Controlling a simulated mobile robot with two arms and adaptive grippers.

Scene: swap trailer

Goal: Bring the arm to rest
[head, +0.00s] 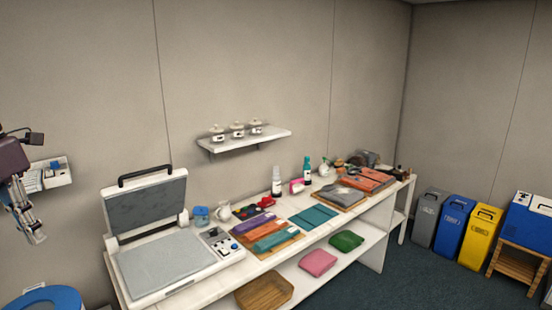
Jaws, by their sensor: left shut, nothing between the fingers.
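My left gripper (31,224) hangs at the left edge of the head view, pointing down, with its fingers shut and nothing between them. It is in the air, left of the open heat press (165,268) and apart from the table. The dark part of my left arm (12,158) shows above it. My right gripper is not in the head view.
A long white table (295,251) holds the press, folded cloths and bottles. A wall shelf (250,140) bears several jars. A blue round bin (50,299) stands below my gripper. Grey, blue and yellow bins (480,236) line the right wall. Carpet (430,280) in front is clear.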

